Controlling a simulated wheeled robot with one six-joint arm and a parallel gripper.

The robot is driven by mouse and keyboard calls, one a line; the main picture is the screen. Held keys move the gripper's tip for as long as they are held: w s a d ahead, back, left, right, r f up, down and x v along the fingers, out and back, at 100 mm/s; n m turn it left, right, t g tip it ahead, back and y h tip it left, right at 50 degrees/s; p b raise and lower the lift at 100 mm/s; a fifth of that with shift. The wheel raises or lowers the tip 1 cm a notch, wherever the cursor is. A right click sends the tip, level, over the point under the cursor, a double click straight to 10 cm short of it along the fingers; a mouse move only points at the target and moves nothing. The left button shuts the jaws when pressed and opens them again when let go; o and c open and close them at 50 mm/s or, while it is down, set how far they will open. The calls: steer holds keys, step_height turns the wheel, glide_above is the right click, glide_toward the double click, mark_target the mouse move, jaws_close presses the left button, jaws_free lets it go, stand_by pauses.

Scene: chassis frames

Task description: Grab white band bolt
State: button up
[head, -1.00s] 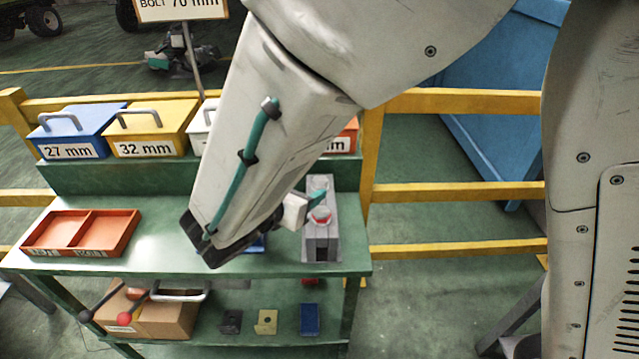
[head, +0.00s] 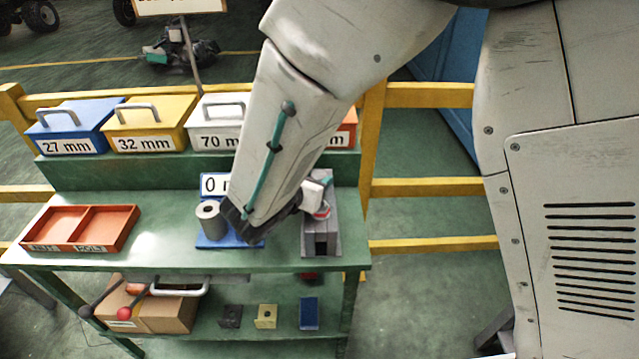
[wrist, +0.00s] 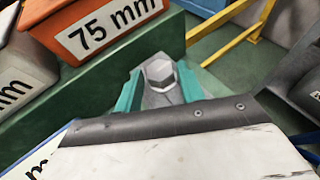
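My gripper (head: 325,184) is over the grey block (head: 322,238) on the right of the green bench, partly hidden by my arm in the head view. In the wrist view its two teal fingers (wrist: 157,90) are apart. A grey hex bolt head (wrist: 159,71) shows between them; I cannot tell whether they touch it. In the head view a bit of red (head: 321,213) shows on the grey block below the gripper.
A blue stand with a grey cylinder (head: 208,218) is left of my gripper. An orange two-part tray (head: 80,213) lies at the bench's left. Lidded boxes, including 27 mm (head: 66,146) and 32 mm (head: 131,145), line the raised back shelf. A 75 mm box (wrist: 110,25) shows in the wrist view.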

jaws_close()
steer(key=shift+r, duration=0.15)
